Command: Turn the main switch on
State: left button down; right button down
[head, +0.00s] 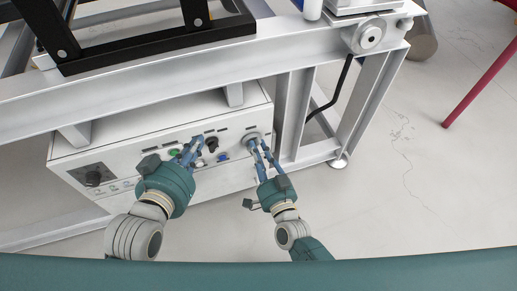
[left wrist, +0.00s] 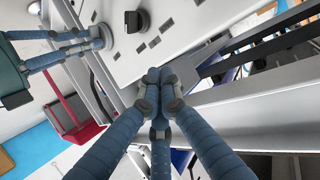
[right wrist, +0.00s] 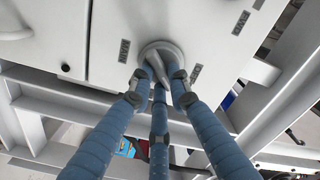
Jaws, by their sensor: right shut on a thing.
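The main switch is a round light-grey rotary knob (head: 251,136) at the right end of the white control box's front panel (head: 130,150). My right gripper (head: 256,146) is at the knob. In the right wrist view its fingers (right wrist: 163,76) are shut on the raised grip of the grey knob (right wrist: 150,47), which sits at a slant on its round base. The fingertips partly hide the grip. My left gripper (head: 194,149) is in front of the panel's middle. In the left wrist view its fingertips (left wrist: 155,80) are together with nothing seen between them.
A black knob (head: 211,143), a green button (head: 174,152) and a blue button (head: 223,156) are on the panel near my left gripper. Metal frame beams (head: 295,110) surround the box. The floor at right is mostly clear.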

pick_arm(q)
notch_tip(320, 180, up, 11)
jog(key=w+d+t+h+b, duration=0.2)
jog(key=t, duration=0.3)
jog(key=shift+r+t, duration=0.15)
jog(key=shift+t, duration=0.15)
pick_arm(e)
jog(key=shift+f+m, duration=0.2)
jog(key=shift+m, duration=2.2)
jog(key=shift+f+m, duration=0.2)
jog(key=shift+m, duration=2.2)
jog(key=c, duration=1.6)
grip_release()
jog(key=shift+c, duration=0.2)
jog(key=shift+s, duration=0.1)
